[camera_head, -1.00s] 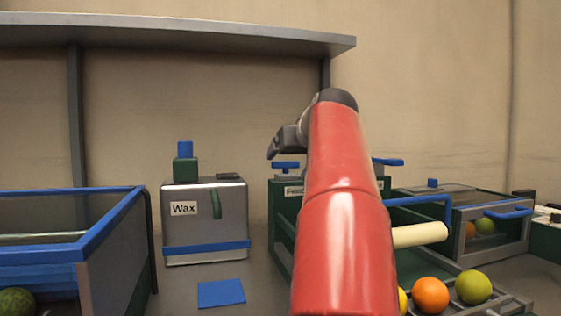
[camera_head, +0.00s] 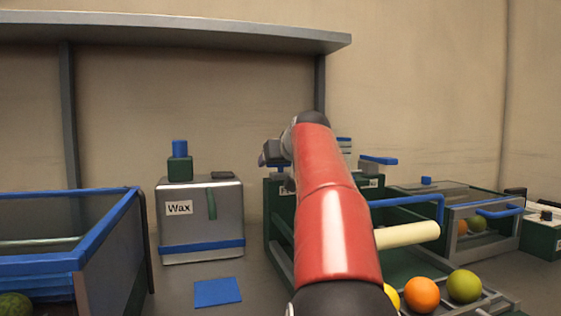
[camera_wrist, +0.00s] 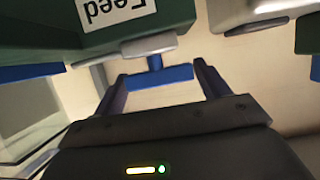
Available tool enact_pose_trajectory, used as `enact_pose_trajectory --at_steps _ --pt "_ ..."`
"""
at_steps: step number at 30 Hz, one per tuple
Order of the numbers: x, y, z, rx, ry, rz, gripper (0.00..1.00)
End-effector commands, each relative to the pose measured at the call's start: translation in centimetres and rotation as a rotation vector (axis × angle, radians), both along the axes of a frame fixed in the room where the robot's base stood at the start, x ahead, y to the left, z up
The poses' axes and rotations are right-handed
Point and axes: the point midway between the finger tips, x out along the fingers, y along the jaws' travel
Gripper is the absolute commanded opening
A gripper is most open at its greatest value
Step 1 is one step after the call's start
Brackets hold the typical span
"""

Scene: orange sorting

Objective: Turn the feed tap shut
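The feed tap is a blue bar handle (camera_wrist: 175,75) on a short stem under a grey round collar. It stands on a green box with a "Feed" label (camera_wrist: 118,8), upside down in the wrist view. My gripper (camera_wrist: 160,70) is open, with one finger at each end of the bar. The bar lies across the gap; whether either finger touches it I cannot tell. In the head view my gripper (camera_head: 273,154) is above the left part of the green box (camera_head: 275,205) and mostly hides the feed tap.
A second blue tap handle (camera_head: 378,160) stands just right of my arm. A grey wax box (camera_head: 225,215) is to the left. A tray (camera_head: 490,305) with several fruits and a cream roller (camera_head: 408,236) lie at right. A shelf (camera_head: 180,32) runs overhead.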

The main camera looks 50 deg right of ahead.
Motion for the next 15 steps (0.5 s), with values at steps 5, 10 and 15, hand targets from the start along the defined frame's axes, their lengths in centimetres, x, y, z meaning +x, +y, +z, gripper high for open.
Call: enact_pose_trajectory --at_steps 5,10,15 --pt "-0.02 0.00 0.02 0.000 0.000 0.000 0.51" --pt "-0.02 0.03 0.05 0.000 0.000 -0.003 0.43" --pt "0.05 0.14 0.14 0.000 0.001 -0.035 0.43"
